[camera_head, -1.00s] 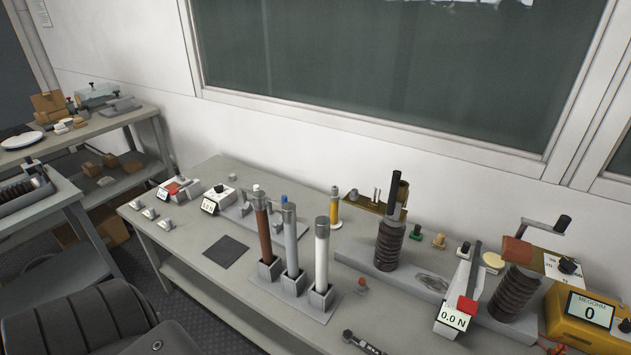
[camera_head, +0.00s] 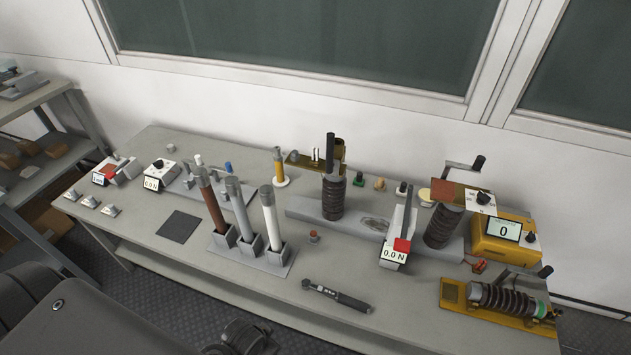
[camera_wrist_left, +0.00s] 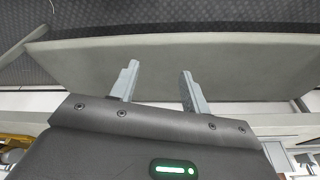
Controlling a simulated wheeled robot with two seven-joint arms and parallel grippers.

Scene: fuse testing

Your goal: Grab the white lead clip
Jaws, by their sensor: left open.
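A small white upright piece (camera_head: 198,160), possibly the white lead clip, shows behind the fuse tubes in the head view. Its lower part is hidden, so I cannot tell its exact form. A similar blue-topped piece (camera_head: 228,167) stands to its right. My left gripper (camera_wrist_left: 158,72) is open and empty in the left wrist view, its two grey fingers apart. No clip shows between or near the fingers. My right gripper is not in view.
Three fuse tubes, including a white one (camera_head: 271,222), stand in a holder before the white piece. A black mat (camera_head: 178,226), a wrench (camera_head: 337,296) and a yellow meter (camera_head: 507,240) share the table. The front left tabletop is mostly clear.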

